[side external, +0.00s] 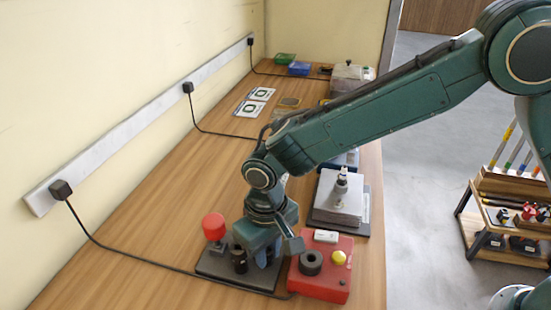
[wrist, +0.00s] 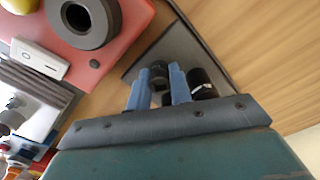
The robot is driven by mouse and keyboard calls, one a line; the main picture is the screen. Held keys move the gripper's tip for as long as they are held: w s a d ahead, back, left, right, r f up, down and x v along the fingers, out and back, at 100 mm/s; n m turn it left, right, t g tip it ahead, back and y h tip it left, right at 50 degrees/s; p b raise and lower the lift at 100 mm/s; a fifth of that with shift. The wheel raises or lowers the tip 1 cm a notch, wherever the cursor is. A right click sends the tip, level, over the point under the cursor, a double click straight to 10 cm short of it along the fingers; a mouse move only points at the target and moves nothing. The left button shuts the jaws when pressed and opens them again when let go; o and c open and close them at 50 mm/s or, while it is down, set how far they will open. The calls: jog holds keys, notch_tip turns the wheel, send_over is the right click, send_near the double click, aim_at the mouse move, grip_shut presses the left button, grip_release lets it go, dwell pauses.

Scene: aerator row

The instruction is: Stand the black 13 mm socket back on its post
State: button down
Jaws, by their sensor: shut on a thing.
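My gripper (side external: 262,245) is low over a dark base plate (side external: 212,264) at the front of the bench. In the wrist view its two blue fingers (wrist: 160,92) are shut on a small black round piece (wrist: 158,73), which looks like the black socket; its size mark cannot be read. A second black cylinder with a white mark (wrist: 203,85) is just outside the right finger. In the side view a black cylinder (side external: 238,259) stands on the plate beside my gripper. I cannot tell whether the held piece is on a post; the fingers hide its lower part.
A red ball knob (side external: 213,225) rises from the plate's left side. A red box (side external: 322,285) with a black ring (side external: 311,263) and a yellow button stands close on the right. A grey block (side external: 340,200) is behind it. A cable crosses the bench. Bare wood lies at left.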

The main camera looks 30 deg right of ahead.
jog(key=shift+f, duration=0.1)
jog(key=c, duration=1.2)
grip_release()
jog(key=shift+r, duration=3.55)
jog(key=shift+d, duration=0.1)
